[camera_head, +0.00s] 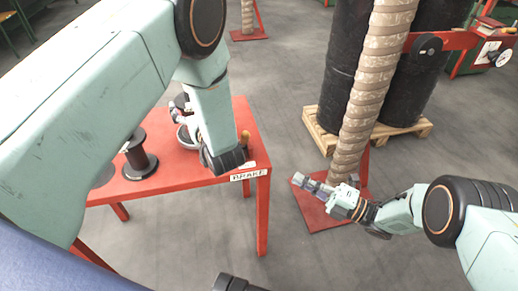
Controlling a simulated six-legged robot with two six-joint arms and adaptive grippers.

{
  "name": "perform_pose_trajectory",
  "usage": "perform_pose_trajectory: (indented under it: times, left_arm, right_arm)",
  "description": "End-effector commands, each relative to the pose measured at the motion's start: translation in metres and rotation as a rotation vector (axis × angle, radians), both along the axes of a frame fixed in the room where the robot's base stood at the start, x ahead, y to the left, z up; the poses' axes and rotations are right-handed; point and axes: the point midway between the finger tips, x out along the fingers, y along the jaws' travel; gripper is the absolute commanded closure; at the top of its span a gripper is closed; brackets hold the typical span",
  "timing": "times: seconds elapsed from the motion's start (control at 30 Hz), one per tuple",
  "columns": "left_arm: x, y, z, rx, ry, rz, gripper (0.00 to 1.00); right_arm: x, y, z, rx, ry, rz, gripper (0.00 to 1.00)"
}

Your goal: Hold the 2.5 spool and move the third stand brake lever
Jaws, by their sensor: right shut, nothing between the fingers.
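A black spool (137,158) stands upright on the red table; no size marking on it is readable. Another pale, disc-shaped item (184,137) is partly hidden behind my left arm. My right gripper (304,183) is shut and empty, in front of the ribbed column (367,82), apart from the table.
The ribbed column leans upward from a red base plate (316,211). Black cylinders (345,60) stand behind it on a wooden pallet (404,130). A red arm (455,41) extends right of the column. Grey floor is free between table and column.

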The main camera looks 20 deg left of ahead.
Motion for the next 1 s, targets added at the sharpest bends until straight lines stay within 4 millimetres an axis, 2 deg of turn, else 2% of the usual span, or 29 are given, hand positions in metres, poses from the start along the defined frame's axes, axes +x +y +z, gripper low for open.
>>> perform_pose_trajectory:
  times: [0.03,0.1,0.2,0.47,0.57,1.0]
  left_arm:
    - [-0.001,0.000,-0.002,-0.002,0.004,0.000,0.67]
    - [-0.001,0.000,-0.002,-0.002,0.004,0.000,0.67]
    - [-0.001,0.000,-0.002,-0.001,0.004,0.000,0.67]
    - [-0.001,0.000,-0.002,-0.002,0.005,0.000,0.67]
    - [-0.001,0.000,-0.002,-0.002,0.005,0.000,0.67]
    - [-0.001,0.000,-0.002,-0.002,0.005,0.000,0.67]
  right_arm:
    - [-0.003,0.001,0.012,0.013,-0.113,0.041,1.00]
    - [-0.010,0.002,0.023,0.033,-0.242,0.085,1.00]
    - [-0.021,0.000,0.030,0.060,-0.351,0.113,1.00]
    - [-0.024,0.006,0.036,0.075,-0.445,0.100,1.00]
    - [-0.024,0.018,0.040,0.074,-0.445,0.101,1.00]
    - [-0.026,0.097,0.062,0.073,-0.441,0.099,1.00]
